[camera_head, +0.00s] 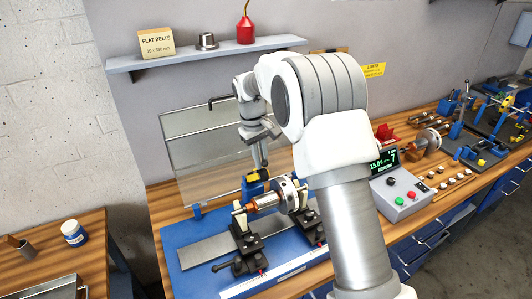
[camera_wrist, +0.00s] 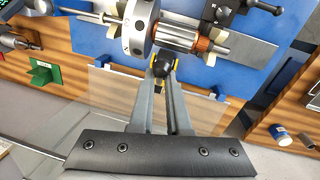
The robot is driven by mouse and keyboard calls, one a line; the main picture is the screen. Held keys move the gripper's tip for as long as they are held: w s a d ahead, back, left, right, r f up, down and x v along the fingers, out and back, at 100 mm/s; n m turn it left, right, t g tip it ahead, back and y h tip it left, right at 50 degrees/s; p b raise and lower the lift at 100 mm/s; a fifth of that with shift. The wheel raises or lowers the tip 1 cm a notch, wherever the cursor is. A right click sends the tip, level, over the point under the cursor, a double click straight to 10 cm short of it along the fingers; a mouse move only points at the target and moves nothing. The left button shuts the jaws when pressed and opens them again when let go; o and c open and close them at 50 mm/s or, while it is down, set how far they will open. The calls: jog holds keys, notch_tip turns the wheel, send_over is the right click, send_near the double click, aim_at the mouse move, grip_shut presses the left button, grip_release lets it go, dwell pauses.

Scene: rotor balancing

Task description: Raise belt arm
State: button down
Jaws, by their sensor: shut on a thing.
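The belt arm shows a black and yellow end (camera_head: 258,175) above a blue post at the rear of the balancing stand; in the wrist view its black knob with yellow sides (camera_wrist: 164,64) lies beside the rotor. My gripper (camera_head: 264,164) reaches down from above, and its long grey fingers (camera_wrist: 160,84) come together on the knob. The fingers are shut on the belt arm's end and partly hide it. The rotor (camera_head: 267,200), with copper windings and a marked metal disc (camera_wrist: 140,28), lies horizontally across the black supports.
A clear guard panel (camera_head: 205,150) stands upright behind the blue base (camera_head: 180,240). A control box (camera_head: 405,195) with a lit display and red and green buttons stands right of my arm. A shelf (camera_head: 185,55) is above. A blue-labelled jar (camera_head: 73,232) stands on the left table.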

jog(key=shift+w+a+r+g+h+p, duration=0.2)
jog(key=shift+w+r+g+p, duration=0.15)
jog(key=shift+w, duration=0.25)
jog(key=shift+w+a+r+g+h+p, duration=0.2)
jog(key=shift+w+r+g, duration=0.1)
jog(key=shift+w+g, duration=0.25)
jog(key=shift+w+a+r+g+h+p, duration=0.1)
jog(key=shift+w+a+r+g+p, duration=0.2)
jog(key=shift+w, duration=0.35)
jog(key=shift+r, duration=0.1)
jog(key=c, duration=1)
grip_release()
jog(key=shift+d, duration=0.1)
jog(key=shift+o, duration=0.6)
jog(key=shift+r, duration=0.15)
jog(key=s+d+r+b, duration=0.3)
jog(key=s+d+r, duration=0.1)
jog(key=d+r, duration=0.6)
jog(key=shift+d+r+b, duration=0.25)
jog(key=shift+d+b, duration=0.15)
jog(key=shift+d, duration=0.05)
